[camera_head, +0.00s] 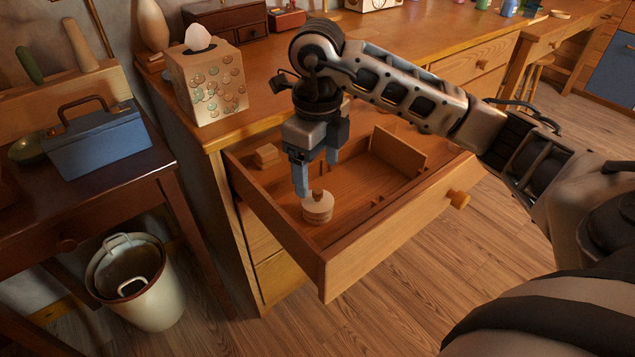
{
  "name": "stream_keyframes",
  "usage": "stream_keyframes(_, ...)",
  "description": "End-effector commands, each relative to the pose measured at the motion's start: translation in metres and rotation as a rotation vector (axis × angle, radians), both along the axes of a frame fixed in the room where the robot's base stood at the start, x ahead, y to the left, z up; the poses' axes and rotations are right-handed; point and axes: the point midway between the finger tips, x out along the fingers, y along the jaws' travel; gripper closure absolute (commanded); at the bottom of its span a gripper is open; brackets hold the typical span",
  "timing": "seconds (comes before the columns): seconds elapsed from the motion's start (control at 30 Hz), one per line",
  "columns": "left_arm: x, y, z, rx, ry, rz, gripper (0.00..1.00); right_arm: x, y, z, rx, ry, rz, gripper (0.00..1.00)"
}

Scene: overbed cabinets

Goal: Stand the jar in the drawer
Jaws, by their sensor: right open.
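The jar (318,210) is a small, round, pale cream pot with a brown knob on top. It stands upright on the floor of the open drawer (392,232), in the front left part. My right gripper (317,178) points down into the drawer just above the jar. Its blue-grey fingers are apart with nothing held between them. One fingertip is close to the jar's knob; I cannot tell whether it touches. My left gripper is not in view.
A small wooden block (266,155) lies at the drawer's left back, and wooden dividers (398,150) stand at its right. A tissue box (205,85) is on the counter. A blue toolbox (98,140) and a bucket (150,305) are at left.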

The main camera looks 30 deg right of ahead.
Motion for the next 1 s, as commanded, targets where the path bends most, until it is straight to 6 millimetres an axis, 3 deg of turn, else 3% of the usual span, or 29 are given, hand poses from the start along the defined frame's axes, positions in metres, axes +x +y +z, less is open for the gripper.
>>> stream_keyframes(0.03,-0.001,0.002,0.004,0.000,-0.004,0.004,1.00,0.001,0.000,0.012,0.000,-0.003,0.000,0.26)
stream_keyframes(0.2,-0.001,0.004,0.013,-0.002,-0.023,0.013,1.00,0.000,0.000,0.033,0.000,-0.001,0.000,0.26)
stream_keyframes(0.83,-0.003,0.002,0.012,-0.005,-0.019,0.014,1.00,0.000,0.000,0.039,0.001,0.001,0.000,0.26)
stream_keyframes(1.0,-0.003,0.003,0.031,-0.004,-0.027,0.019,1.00,0.000,0.000,0.058,0.000,0.000,0.000,0.26)
